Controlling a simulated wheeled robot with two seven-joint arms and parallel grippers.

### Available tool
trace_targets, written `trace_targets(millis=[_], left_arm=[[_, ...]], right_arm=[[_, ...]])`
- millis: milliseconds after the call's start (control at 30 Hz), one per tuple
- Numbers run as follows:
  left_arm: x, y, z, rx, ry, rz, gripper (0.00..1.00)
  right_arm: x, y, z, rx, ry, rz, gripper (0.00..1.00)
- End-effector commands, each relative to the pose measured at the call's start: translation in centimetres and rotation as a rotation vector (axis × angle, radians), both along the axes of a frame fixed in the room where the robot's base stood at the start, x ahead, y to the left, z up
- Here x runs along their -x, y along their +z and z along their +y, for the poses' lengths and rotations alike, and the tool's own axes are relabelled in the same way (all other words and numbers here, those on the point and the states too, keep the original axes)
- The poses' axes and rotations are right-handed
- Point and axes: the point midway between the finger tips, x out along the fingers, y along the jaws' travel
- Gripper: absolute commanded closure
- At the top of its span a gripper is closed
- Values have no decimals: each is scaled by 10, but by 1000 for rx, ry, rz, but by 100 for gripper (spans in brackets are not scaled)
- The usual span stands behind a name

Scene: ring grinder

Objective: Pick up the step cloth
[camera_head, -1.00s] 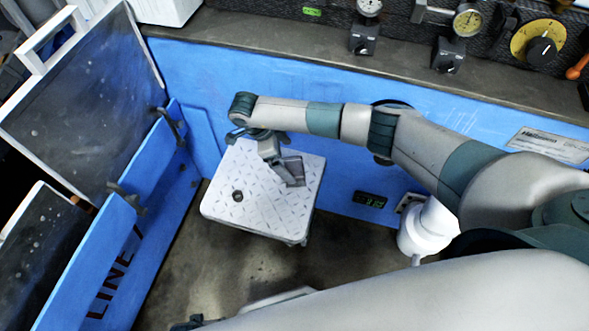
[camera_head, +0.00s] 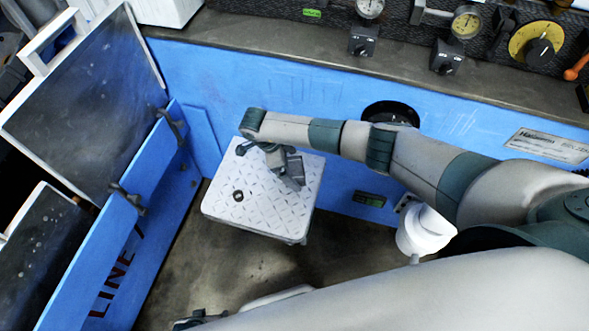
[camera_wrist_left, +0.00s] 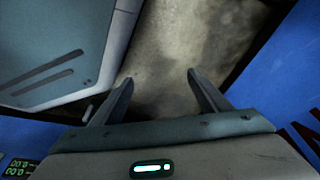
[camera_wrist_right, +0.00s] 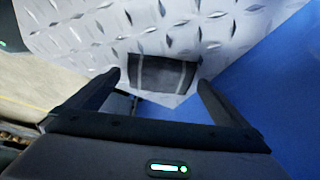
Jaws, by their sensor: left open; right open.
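The step cloth (camera_wrist_right: 163,73) is a small dark grey cloth with pale stripes, lying on the white diamond-plate step (camera_wrist_right: 65,38) in the right wrist view. In the head view the step (camera_head: 232,213) stands by the blue wall, and my right gripper is over its back right part, largely covering the cloth. My right gripper (camera_wrist_right: 159,79) is open, with its fingertips on either side of the cloth's near end; I cannot tell whether they touch it. My left gripper (camera_wrist_left: 160,80) is open and empty above the floor.
A small dark ring (camera_head: 238,196) lies on the step's left part. Blue walls (camera_head: 230,85) stand behind and to the left. The floor (camera_head: 215,265) before the step shows free room. Gauges line the bench (camera_head: 300,45) behind.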

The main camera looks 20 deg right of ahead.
Motion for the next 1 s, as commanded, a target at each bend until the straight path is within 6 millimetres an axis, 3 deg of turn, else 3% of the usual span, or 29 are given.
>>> trace_targets(millis=[267,400,500,767,1000], left_arm=[[6,-1,0,0,1,7,31],[11,-2,0,0,0,13,31],[13,-2,1,-1,1,17,31],[14,-2,2,-3,1,18,31],[6,-1,4,-5,1,12,31]], right_arm=[[0,0,0,0,0,0,0],[0,0,0,0,0,0,31],[0,0,0,1,0,0,40],[0,2,0,1,0,-1,40],[-2,16,0,0,2,-2,40]])
